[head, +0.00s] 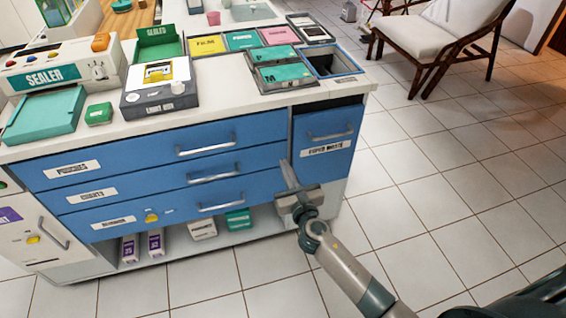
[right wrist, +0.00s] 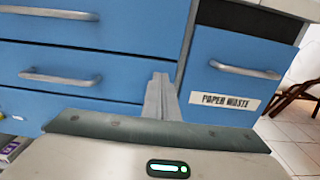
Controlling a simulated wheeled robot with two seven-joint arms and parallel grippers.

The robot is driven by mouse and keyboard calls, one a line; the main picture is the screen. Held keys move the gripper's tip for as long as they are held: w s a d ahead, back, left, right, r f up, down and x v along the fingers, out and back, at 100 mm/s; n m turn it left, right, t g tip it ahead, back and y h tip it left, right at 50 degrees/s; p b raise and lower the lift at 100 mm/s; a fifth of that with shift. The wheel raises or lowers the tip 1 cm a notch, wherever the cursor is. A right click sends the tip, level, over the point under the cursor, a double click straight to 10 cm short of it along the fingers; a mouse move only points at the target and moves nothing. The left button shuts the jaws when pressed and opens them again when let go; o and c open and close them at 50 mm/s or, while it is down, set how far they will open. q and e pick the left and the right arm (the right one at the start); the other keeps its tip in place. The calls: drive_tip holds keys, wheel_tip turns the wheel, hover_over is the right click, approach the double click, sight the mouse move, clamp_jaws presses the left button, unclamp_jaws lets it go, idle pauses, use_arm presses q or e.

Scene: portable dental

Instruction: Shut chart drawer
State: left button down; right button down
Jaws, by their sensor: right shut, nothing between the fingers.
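A blue drawer front with a label that seems to read charts (head: 150,185) is the middle of three stacked fronts in the cabinet. Its metal handle (head: 212,174) shows in the head view. All three fronts look nearly flush; I cannot tell whether the middle one stands slightly out. My right gripper (head: 288,174) is shut and empty, pointing at the cabinet near the right end of the drawers, right of the handle. In the right wrist view its fingers (right wrist: 160,88) show before the blue fronts; contact cannot be told. My left gripper is not in view.
A paper waste front (head: 328,145) with a dark gap above it is right of the drawers. The white countertop (head: 210,95) carries a sealer (head: 60,68), trays and boxes. Small boxes stand on the shelf below. Tiled floor (head: 430,210) is clear right of the cabinet, before a chair (head: 440,30).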

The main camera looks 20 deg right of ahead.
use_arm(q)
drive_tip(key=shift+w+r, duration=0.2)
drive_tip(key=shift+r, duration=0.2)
use_arm(e)
drive_tip(key=s, duration=0.7)
drive_tip(key=shift+a, duration=0.2)
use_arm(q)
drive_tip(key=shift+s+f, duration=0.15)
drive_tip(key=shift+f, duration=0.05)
use_arm(e)
drive_tip(key=shift+s+r, duration=0.1)
